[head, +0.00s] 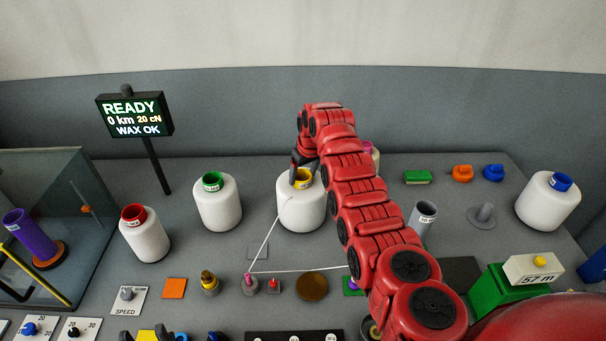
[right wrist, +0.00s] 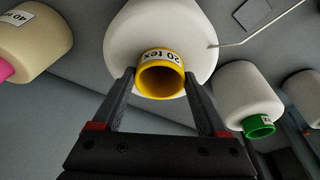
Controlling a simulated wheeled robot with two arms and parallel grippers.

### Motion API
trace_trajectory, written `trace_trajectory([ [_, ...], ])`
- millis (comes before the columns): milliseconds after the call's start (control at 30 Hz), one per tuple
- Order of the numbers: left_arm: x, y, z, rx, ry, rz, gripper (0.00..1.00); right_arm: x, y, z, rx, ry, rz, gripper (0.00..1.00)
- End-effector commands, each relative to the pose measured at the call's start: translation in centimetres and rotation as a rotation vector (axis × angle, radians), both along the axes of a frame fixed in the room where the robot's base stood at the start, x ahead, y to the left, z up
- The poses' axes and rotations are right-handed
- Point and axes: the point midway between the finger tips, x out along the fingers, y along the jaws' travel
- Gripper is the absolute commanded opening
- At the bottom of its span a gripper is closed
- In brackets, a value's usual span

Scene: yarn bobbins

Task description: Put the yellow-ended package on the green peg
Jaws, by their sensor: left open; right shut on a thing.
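The yellow-ended package (head: 302,215) is a white yarn cone with a yellow tube end, upright in the middle of the table. My right gripper (head: 303,172) is at its top, shut on the yellow tube end. In the right wrist view the yellow end (right wrist: 161,78), labelled 20 tex, lies between the two fingers (right wrist: 162,88). A white thread runs from the package to a pink post (head: 249,286) and on to the right. I cannot make out a clearly green peg; a small green square (head: 349,290) is partly hidden by my right arm. My left gripper is not in view.
A green-ended package (head: 217,208) and a red-ended one (head: 145,240) stand to the left, a blue-ended one (head: 545,205) far right. A pink-ended one is mostly behind my arm. A sign (head: 135,115) stands at back left.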

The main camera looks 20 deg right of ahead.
Motion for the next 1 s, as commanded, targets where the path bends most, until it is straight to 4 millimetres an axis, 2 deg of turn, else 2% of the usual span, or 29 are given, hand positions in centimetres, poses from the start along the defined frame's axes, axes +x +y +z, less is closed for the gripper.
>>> trace_trajectory([
  [267, 0.0, 0.0, -0.4, 0.0, 0.0, 0.0, 0.5, 0.1, 0.0, -0.2, -0.001, -0.005, 0.0, 0.0],
  [300, 0.0, 0.0, -0.3, 0.0, 0.0, 0.0, 0.5, 0.1, 0.0, -0.2, -0.001, -0.005, -0.001, 0.81],
  [400, 0.0, 0.0, -0.3, 0.0, 0.0, 0.0, 0.5, 0.1, 0.0, -0.2, 0.0, -0.004, 0.0, 0.99],
  [767, 0.0, 0.0, -0.6, 0.0, 0.0, 0.0, 0.5, 0.0, 0.0, 0.0, 0.0, -0.005, 0.0, 1.0],
  [867, 0.0, 0.0, -1.0, 0.0, 0.0, 0.0, 0.5, -0.2, -0.1, 0.9, 0.0, -0.007, -0.001, 1.0],
  [1000, 0.0, 0.0, -2.1, 0.0, 0.0, 0.0, 0.5, -0.8, -0.2, 3.0, -0.001, -0.009, 0.0, 1.0],
])
